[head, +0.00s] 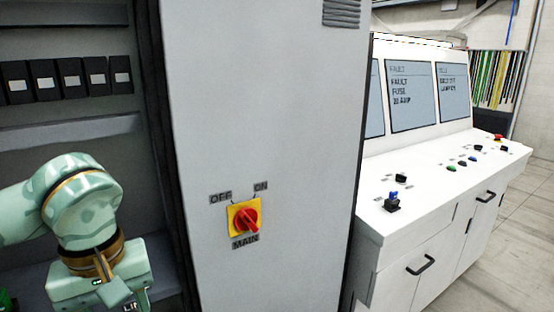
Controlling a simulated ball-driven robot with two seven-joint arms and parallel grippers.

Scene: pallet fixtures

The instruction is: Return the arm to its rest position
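My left arm comes in from the left, pale green with brown bands at its joints. My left gripper (118,296) hangs low in front of the open cabinet bay, partly cut off by the bottom edge. Its fingertips are not clear enough to tell open from shut. It is apart from the red main switch (246,220), which sits on a yellow plate on the grey cabinet panel to its right. The labels OFF, ON and MAIN surround the switch; I cannot tell which label the knob points to. My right gripper is out of view.
The open bay holds a row of black modules (70,77) on a shelf. The grey cabinet panel (270,110) stands in the middle. A white control desk (410,222) with screens, knobs and buttons stands at the right. Bare floor (500,262) shows at the far right.

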